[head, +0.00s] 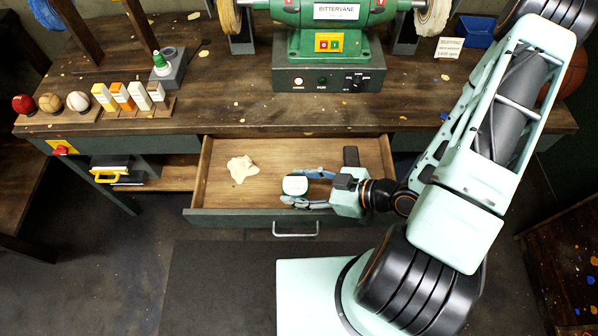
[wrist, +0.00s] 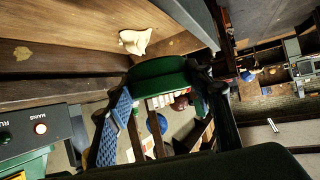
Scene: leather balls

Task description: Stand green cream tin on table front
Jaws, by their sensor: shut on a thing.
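The green cream tin (head: 294,186) has a pale top and a green side. It is held over the open drawer, near the drawer's front; its height above the drawer floor is hard to tell. My gripper (head: 308,188) is shut on it, one finger on each side. In the wrist view the tin's green side (wrist: 160,74) shows between the fingers. The table (head: 225,117) is a dark wooden workbench, and a clear strip of its front lies behind the drawer.
The open drawer (head: 228,209) holds a crumpled cream cloth (head: 242,169) and a dark block (head: 351,156). A green bench grinder (head: 330,45) stands at the table's middle. Balls (head: 50,102) and small boxes (head: 122,97) stand at the left. My arm covers the table's right side.

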